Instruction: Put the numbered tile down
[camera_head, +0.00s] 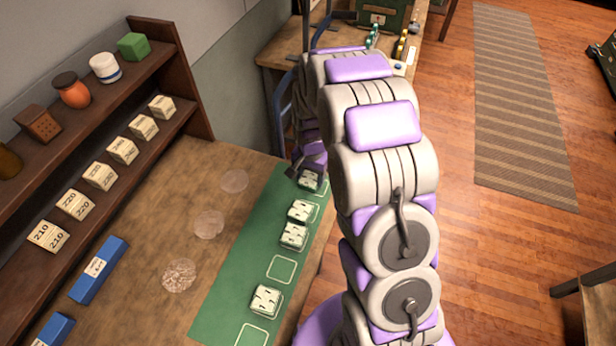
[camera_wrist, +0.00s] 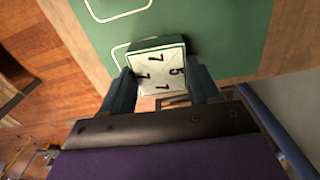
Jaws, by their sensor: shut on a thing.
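My gripper (camera_head: 303,168) is at the far end of the green mat (camera_head: 228,299), partly hidden by my arm. It is shut on a pale numbered tile (camera_head: 311,181). In the wrist view the tile (camera_wrist: 160,68) sits between the two dark fingers (camera_wrist: 162,92), its face with several digits towards the camera. The tile is over or on the green mat; whether it touches cannot be told. A white outline shows beside it. Other numbered tiles (camera_head: 301,211), (camera_head: 293,236) and (camera_head: 266,300) lie on the mat. Two outlined squares (camera_head: 281,269), (camera_head: 251,335) are empty.
A wooden shelf (camera_head: 185,85) with numbered blocks and small jars stands left. Blue boxes (camera_head: 98,270) and round pale discs (camera_head: 209,224) lie on the table. A second table (camera_head: 283,50) with a green box (camera_head: 384,14) is behind. Open floor lies right.

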